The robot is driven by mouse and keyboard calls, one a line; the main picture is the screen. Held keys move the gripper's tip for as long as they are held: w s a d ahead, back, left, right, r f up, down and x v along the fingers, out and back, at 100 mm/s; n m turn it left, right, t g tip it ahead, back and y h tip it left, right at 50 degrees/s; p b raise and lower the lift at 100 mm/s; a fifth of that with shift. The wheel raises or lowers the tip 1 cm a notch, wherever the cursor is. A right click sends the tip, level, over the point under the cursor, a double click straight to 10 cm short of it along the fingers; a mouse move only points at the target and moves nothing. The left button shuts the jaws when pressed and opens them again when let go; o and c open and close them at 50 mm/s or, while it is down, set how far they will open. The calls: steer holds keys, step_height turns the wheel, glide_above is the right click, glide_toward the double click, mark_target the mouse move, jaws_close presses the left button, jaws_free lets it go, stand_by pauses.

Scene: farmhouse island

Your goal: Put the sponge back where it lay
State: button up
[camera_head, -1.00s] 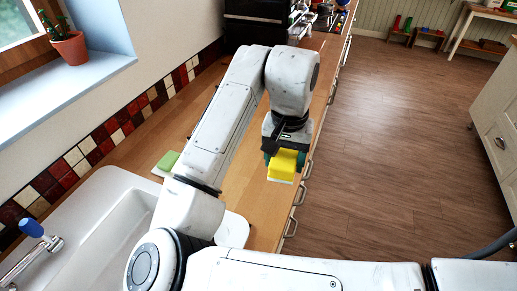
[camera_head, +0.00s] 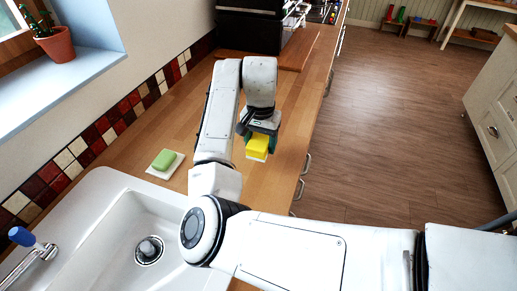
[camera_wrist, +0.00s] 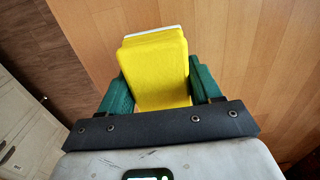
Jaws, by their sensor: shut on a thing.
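The yellow sponge (camera_head: 258,146) has a pale layer on one side. My gripper (camera_head: 259,138) is shut on it and holds it over the wooden worktop (camera_head: 292,122), near the worktop's front edge. In the wrist view the sponge (camera_wrist: 156,70) sits between the green fingers of my gripper (camera_wrist: 157,90), with its pale layer showing at the far end. I cannot tell exactly how high it is above the wood. No mark of where the sponge lay can be made out.
A green soap bar (camera_head: 164,159) lies on a white dish (camera_head: 176,169) beside the white sink (camera_head: 118,200). A wooden board (camera_head: 300,50) and a black appliance (camera_head: 248,28) stand further back. The worktop between the dish and the board is mostly clear.

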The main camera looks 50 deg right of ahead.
mark_target(259, 137)
steer(key=shift+w+d+f, duration=0.1)
steer(key=shift+w+f, duration=0.3)
steer(key=shift+f, duration=0.1)
steer(key=shift+f+p, duration=0.55)
steer(key=shift+f, duration=1)
steer(key=shift+f, duration=0.1)
steer(key=o, duration=1)
step_height(259, 137, up, 12)
steer(key=shift+r+b, duration=0.1)
steer(key=shift+b, duration=0.8)
